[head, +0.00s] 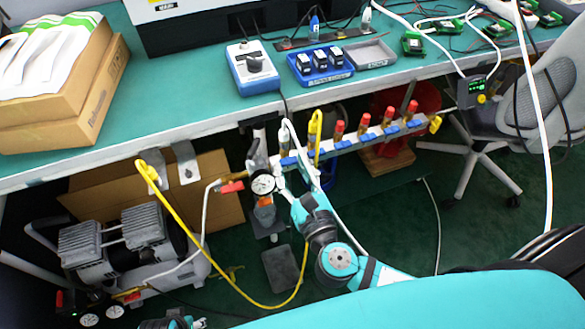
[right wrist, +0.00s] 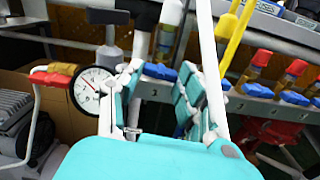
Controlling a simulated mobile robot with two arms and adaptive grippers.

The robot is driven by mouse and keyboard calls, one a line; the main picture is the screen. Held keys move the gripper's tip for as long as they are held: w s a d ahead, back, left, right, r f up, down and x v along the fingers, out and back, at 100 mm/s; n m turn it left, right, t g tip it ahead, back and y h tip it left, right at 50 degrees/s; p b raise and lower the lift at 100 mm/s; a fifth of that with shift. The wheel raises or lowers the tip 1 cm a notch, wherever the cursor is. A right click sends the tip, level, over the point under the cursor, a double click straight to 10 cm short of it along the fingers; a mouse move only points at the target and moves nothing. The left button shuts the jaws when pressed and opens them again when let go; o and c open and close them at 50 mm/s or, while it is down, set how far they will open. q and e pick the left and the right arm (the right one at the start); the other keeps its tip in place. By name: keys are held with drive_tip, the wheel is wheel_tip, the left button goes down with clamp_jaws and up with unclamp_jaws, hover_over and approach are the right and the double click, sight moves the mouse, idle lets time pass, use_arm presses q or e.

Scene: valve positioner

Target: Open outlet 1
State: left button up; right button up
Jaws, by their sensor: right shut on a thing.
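The air manifold (head: 350,143) is a pale bar under the bench edge, with several blue valve handles and red-capped outlets. At its left end a blue handle (head: 288,161) sits close to my right gripper (head: 281,172). In the right wrist view that blue handle (right wrist: 160,72) shows between the fingertips of my right gripper (right wrist: 158,78), which looks shut on it. The fingers partly hide the handle, so its exact angle is hard to tell. Only a small teal and grey part of my left gripper (head: 175,321) shows at the bottom edge; its fingers are not clear.
A pressure gauge (head: 263,184) and a red-handled valve (head: 231,187) stand just left of the manifold. A yellow hose (head: 226,278) loops across the floor beside the compressor (head: 130,250). The bench (head: 200,110) overhangs the manifold. A chair (head: 545,95) stands at right.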

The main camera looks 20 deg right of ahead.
use_arm(q)
wheel_tip(320, 180, up, 15)
drive_tip(key=t+b, duration=0.1)
drive_tip(key=b, duration=0.3)
drive_tip(key=shift+s+a, duration=0.2)
drive_tip(key=shift+s, duration=0.25)
use_arm(e)
drive_tip(key=shift+m, duration=8.4)
drive_tip(key=o, duration=0.9)
